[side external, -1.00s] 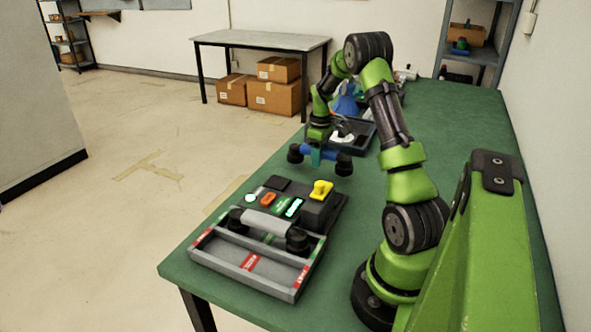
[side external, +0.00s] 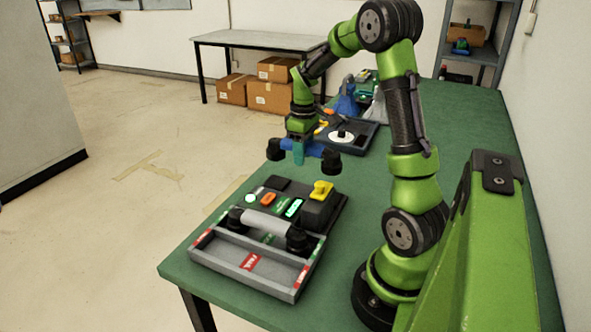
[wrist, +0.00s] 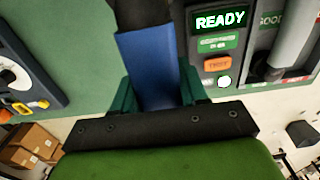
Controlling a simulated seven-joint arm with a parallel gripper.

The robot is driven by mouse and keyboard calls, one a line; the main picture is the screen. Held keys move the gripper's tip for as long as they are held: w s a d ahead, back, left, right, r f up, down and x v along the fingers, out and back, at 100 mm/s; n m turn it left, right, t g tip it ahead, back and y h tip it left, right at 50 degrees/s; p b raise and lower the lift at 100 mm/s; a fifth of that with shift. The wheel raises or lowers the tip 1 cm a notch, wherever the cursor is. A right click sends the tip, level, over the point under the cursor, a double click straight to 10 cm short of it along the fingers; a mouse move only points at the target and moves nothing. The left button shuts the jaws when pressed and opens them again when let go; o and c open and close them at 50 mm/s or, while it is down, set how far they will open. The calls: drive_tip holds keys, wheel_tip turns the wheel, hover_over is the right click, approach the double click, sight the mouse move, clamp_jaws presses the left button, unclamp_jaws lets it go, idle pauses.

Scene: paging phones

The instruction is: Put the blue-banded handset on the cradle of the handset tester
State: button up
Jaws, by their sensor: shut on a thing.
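The blue-banded handset (side external: 287,145) has black round ends and hangs in the air above the green table, behind the tester. My gripper (side external: 298,157) is shut on its blue middle. In the wrist view the blue band (wrist: 148,70) lies between my teal fingers (wrist: 155,95), with one black end beyond it; the other end is hidden. The handset tester (side external: 283,187) is a dark box with an orange button, a lit green screen and a yellow piece (side external: 321,189) on its raised right block. In the wrist view its screen (wrist: 220,18) reads READY.
A grey sorting tray (side external: 256,264) stands in front of the tester, with a red FAIL label. A grey-banded handset (side external: 266,222) lies in its far part. A dark tray (side external: 355,138) with a white disc is behind my gripper.

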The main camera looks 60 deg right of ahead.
wheel_tip(320, 180, down, 8)
drive_tip(key=shift+f, duration=0.15)
idle(0.4)
drive_tip(key=o, duration=1.2)
drive_tip(key=shift+f, duration=0.15)
